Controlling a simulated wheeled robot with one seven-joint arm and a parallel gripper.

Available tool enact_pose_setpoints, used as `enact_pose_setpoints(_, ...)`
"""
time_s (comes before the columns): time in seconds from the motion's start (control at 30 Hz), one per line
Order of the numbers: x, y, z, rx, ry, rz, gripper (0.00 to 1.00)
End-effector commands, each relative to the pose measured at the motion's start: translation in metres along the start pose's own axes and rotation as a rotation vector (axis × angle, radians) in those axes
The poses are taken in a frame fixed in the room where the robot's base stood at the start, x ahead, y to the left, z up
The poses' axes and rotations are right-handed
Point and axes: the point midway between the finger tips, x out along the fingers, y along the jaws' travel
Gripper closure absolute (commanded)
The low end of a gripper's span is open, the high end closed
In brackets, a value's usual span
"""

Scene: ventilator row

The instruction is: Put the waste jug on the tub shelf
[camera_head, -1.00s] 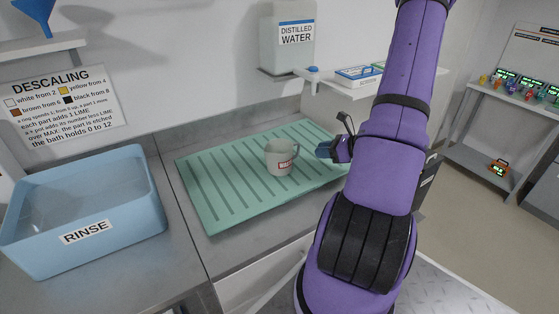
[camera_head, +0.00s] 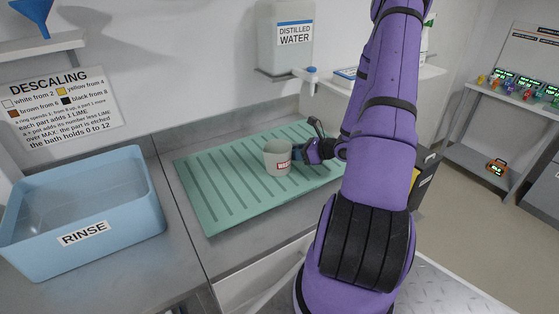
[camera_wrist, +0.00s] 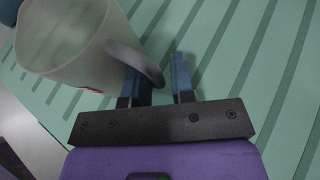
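The waste jug (camera_head: 277,160), a grey-white cup with a red-lettered label, stands upright on the green ribbed mat (camera_head: 222,208). In the wrist view the jug (camera_wrist: 70,40) is at the upper left, its handle (camera_wrist: 140,60) reaching toward my fingers. My gripper (camera_head: 308,151) is at the jug's right side. In the wrist view my gripper (camera_wrist: 160,82) is open, with the handle's end between the two blue fingers; contact is unclear. A shelf (camera_head: 42,44) with a blue funnel is on the wall at the upper left, above the blue RINSE tub (camera_head: 140,217).
A distilled water container (camera_head: 286,55) with a blue tap (camera_head: 311,71) sits on a wall bracket behind the mat. A wall shelf (camera_head: 420,75) is behind my arm. The mat's left part is clear. A descaling sign (camera_head: 62,108) hangs above the tub.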

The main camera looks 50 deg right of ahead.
Motion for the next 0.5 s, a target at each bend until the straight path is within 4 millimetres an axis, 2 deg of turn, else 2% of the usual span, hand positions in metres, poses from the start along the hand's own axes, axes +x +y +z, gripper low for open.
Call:
enact_pose_setpoints(0.07, -0.0002, 0.0000, 0.0001, 0.000, 0.000, 0.000, 0.77)
enact_pose_setpoints(0.2, -0.0003, 0.0000, 0.0001, 0.000, 0.000, 0.000, 1.00)
enact_pose_setpoints(0.5, -0.0005, 0.0000, 0.0003, 0.000, 0.000, 0.000, 1.00)
